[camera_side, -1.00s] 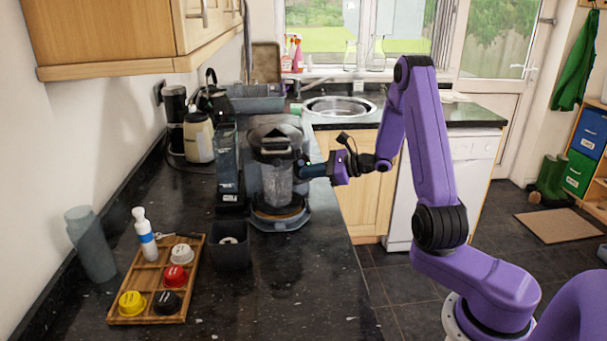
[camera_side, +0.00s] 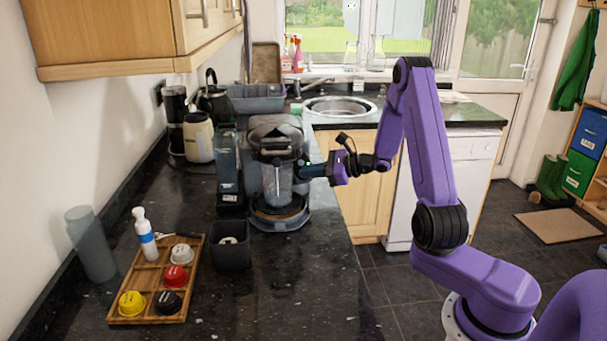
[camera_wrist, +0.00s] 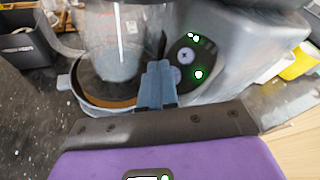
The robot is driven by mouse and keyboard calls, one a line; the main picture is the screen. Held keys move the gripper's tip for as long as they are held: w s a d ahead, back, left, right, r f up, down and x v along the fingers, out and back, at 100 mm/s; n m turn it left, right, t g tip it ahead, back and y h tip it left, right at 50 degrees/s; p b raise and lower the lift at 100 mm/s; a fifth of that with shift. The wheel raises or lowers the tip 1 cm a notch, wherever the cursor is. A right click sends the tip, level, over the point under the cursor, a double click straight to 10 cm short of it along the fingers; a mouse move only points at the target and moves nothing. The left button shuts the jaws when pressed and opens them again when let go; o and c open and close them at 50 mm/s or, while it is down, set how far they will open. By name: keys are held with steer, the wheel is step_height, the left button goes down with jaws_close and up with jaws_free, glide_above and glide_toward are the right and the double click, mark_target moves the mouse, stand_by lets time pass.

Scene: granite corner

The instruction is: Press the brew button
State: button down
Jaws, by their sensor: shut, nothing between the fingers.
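The coffee machine (camera_side: 280,217) stands on the dark counter in the side view, with a clear jug (camera_side: 277,182) on its round base. In the wrist view the jug (camera_wrist: 112,45) is left of the fingers, and a dark round control panel (camera_wrist: 190,60) is just right of them. The panel carries pale round buttons, one marked with a cross (camera_wrist: 186,55), and a lit green spot (camera_wrist: 198,74). I cannot tell which is the brew button. My gripper (camera_wrist: 160,66) is shut and empty, its tips close beside the panel; contact is unclear. It also shows in the side view (camera_side: 304,171).
A dark open box (camera_side: 231,252) stands close to the machine's front left. The counter in front of the machine is clear.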

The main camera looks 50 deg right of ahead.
steer(key=shift+s+a+r, duration=0.25)
steer(key=shift+s+r, duration=0.15)
steer(key=shift+s, duration=0.15)
steer(key=shift+s, duration=0.1)
steer(key=shift+s+a+r, duration=0.3)
steer(key=shift+s+r, duration=0.1)
steer(key=shift+s, duration=0.25)
steer(key=shift+s+a+r, duration=0.3)
steer(key=shift+s+r, duration=0.1)
steer(key=shift+s, duration=0.2)
steer(key=shift+s+a+r, duration=0.3)
steer(key=shift+s+r, duration=0.1)
steer(key=shift+s, duration=0.25)
